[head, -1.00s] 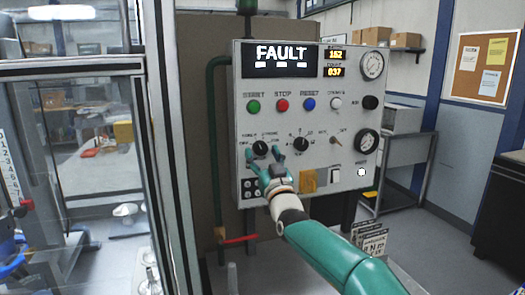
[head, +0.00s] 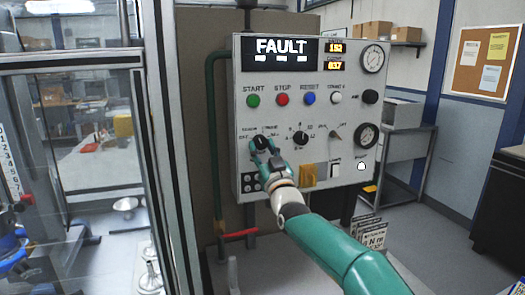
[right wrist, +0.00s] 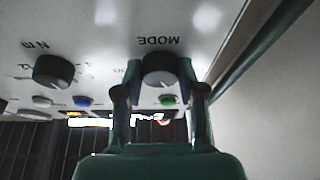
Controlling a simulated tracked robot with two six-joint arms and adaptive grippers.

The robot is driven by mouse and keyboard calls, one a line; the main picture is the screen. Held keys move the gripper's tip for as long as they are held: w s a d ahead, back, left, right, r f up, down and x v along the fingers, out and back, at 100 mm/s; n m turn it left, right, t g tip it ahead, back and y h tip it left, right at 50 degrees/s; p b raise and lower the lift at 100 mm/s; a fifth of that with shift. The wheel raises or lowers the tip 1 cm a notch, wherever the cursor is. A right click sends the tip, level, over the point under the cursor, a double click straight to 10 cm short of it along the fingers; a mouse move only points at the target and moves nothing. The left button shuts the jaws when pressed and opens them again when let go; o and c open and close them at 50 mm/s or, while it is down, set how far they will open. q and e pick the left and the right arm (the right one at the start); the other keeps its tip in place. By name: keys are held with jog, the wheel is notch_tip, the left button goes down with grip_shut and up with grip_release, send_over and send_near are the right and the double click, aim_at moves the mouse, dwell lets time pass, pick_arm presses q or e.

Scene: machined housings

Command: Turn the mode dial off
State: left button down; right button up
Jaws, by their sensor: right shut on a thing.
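The mode dial (head: 262,142) is a black knob at the left of the grey control panel (head: 243,120), below the START button. In the right wrist view the dial (right wrist: 160,66) sits beside the upside-down word MODE, between my two fingertips. My right gripper (head: 265,148) is shut on the dial, a finger on each side of it. It also shows from behind in the right wrist view (right wrist: 160,76). The dial's pointer direction and small position labels are too blurred or hidden to read. My left gripper is not in view.
A second black dial (head: 300,138) is right of the mode dial. Above are green, red (head: 282,99) and blue buttons and a lit FAULT display (head: 280,47). A yellow block (head: 308,176) is on the lower panel. A green pipe (head: 212,130) and glass enclosure stand left.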

jog(key=shift+n, duration=0.3)
jog(key=shift+d+n+y, duration=0.15)
jog(key=shift+n+y, duration=0.45)
jog(key=shift+n, duration=0.3)
jog(key=shift+r+n+g+y, duration=0.15)
jog(key=shift+n+g+y, duration=0.35)
jog(key=shift+n, duration=0.6)
jog(key=n+y+p, duration=0.1)
jog(key=n, duration=0.1)
jog(key=n+g+p, duration=0.1)
jog(key=n+p, duration=0.1)
jog(key=shift+w+d+r+n+g+y, duration=0.1)
jog(key=shift+d+r+n+g+y, duration=0.05)
jog(key=shift+n+g+y, duration=0.2)
jog(key=shift+n+g+y+p, duration=0.4)
jog(key=shift+n+p, duration=0.7)
jog(key=shift+n, duration=0.35)
jog(key=shift+g, duration=0.25)
jog(key=o, duration=1.1)
jog(key=shift+o, duration=0.2)
